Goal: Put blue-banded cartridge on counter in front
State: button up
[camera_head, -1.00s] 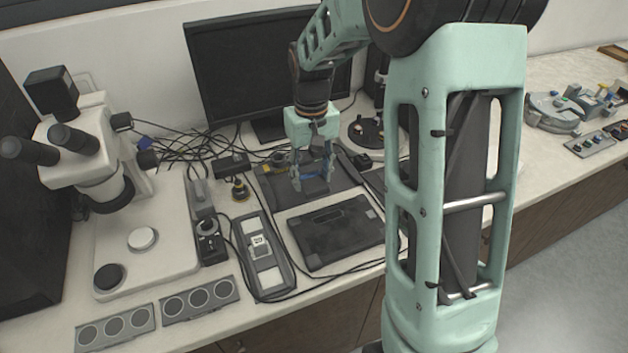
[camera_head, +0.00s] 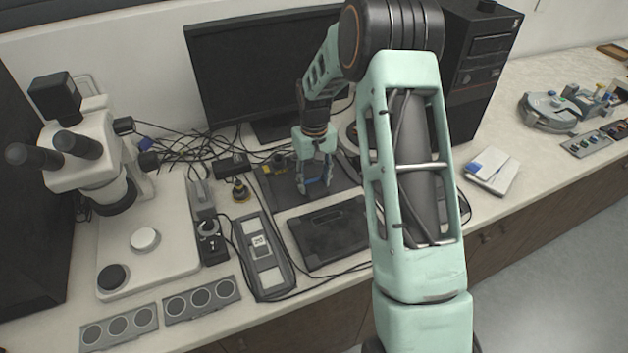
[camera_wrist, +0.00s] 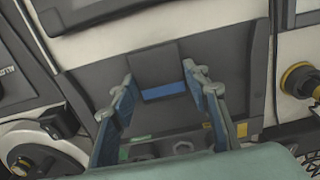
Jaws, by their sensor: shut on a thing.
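The blue-banded cartridge is a dark block with a blue band (camera_wrist: 163,91) in the wrist view. My gripper (camera_wrist: 160,88) is shut on it, with one finger on each side of the band. In the head view my gripper (camera_head: 316,188) points down over the dark mat in front of the monitor, and the cartridge between its fingers is too small and dark to make out clearly. I cannot tell whether the cartridge touches the mat.
A black flat tray (camera_head: 328,235) lies in front of the mat. A grey device (camera_head: 262,254) and a microscope (camera_head: 145,265) stand to the left. A monitor (camera_head: 262,75) is behind. A white-and-blue box (camera_head: 492,171) lies right on bare counter (camera_head: 520,95).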

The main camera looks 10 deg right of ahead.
jog(key=shift+f, duration=0.1)
jog(key=shift+f, duration=0.15)
jog(key=o, duration=1.2)
